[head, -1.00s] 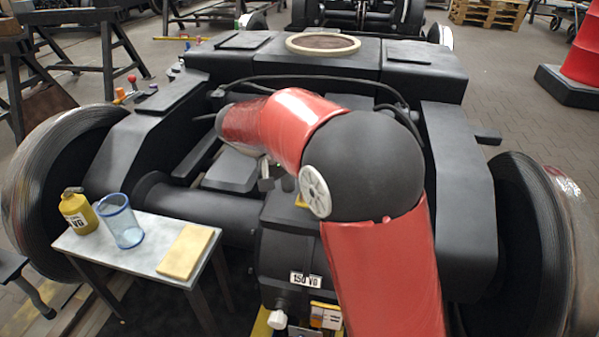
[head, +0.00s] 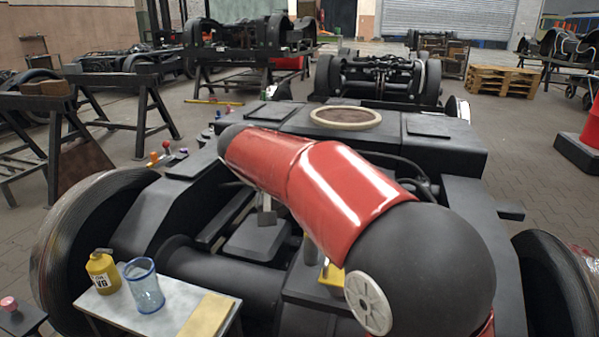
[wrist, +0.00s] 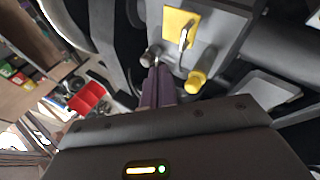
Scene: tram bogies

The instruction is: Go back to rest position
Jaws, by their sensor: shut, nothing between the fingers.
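My gripper (wrist: 158,84) shows in the wrist view with its two dark fingers together and nothing between them. The fingers point at a dark grey housing (wrist: 222,40) that carries a yellow plate with a metal handle (wrist: 180,30) and a yellow knob (wrist: 196,82). I cannot tell whether the fingertips touch the small round fitting near them. In the head view my red and black arm reaches over the black bogie frame (head: 455,200); the fingers cannot be made out there.
A small table (head: 95,305) at the lower left holds a yellow can (head: 102,272), a clear blue-rimmed cup (head: 145,287) and a yellow cloth (head: 207,316). Large wheels (head: 75,235) flank the frame. Trestles (head: 125,105) and a pallet (head: 503,80) stand behind. A red tray (wrist: 88,98) shows in the wrist view.

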